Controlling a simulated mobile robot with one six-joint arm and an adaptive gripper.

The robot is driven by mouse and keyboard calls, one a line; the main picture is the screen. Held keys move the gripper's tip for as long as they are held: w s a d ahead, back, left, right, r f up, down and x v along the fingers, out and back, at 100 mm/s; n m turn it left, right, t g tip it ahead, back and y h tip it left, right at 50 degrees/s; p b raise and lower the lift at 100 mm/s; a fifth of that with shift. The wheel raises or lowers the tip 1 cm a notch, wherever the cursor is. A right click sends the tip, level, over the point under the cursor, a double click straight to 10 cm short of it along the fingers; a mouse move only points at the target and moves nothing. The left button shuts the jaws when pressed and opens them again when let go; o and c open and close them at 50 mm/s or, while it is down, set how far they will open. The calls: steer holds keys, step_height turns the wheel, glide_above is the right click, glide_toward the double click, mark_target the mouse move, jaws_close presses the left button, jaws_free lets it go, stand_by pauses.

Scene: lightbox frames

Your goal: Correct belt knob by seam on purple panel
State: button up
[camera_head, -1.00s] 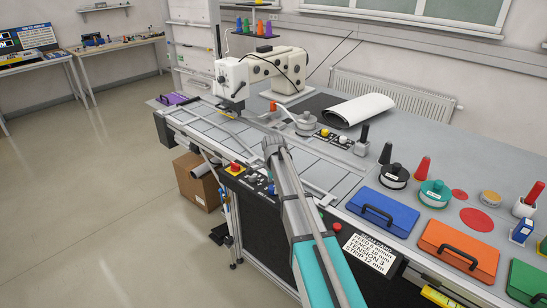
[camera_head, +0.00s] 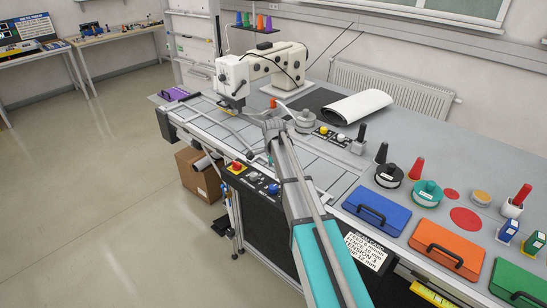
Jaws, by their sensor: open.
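The purple panel (camera_head: 177,94) lies small and far off at the left end of the long grey worktable (camera_head: 430,150), left of the white sewing machine (camera_head: 262,70). A seam card (camera_head: 366,250) with printed lines hangs on the table's front edge; its text is too small to read surely. A yellow knob (camera_head: 323,130) and a white knob (camera_head: 341,137) stand on a small plate behind my arm. I cannot tell which part is the belt knob. My arm reaches over the table's front edge; I cannot make out my gripper or its fingertips.
Blue (camera_head: 376,211), orange (camera_head: 447,246) and green (camera_head: 517,284) panels with black handles lie along the front right. A control box (camera_head: 252,181) with a red button juts from the front edge. A cardboard box (camera_head: 198,174) stands below. The floor at left is clear.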

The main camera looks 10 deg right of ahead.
steer(key=shift+r+p, duration=1.8)
steer(key=shift+r, duration=0.25)
steer(key=s+f+n+b, duration=0.3)
steer(key=s+n, duration=0.5)
steer(key=s, duration=0.6)
steer(key=s+a+f+n+b, duration=0.1)
steer(key=s+f+n+b, duration=0.2)
steer(key=s+n, duration=0.5)
steer(key=s, duration=0.7)
steer(key=shift+a, duration=0.2)
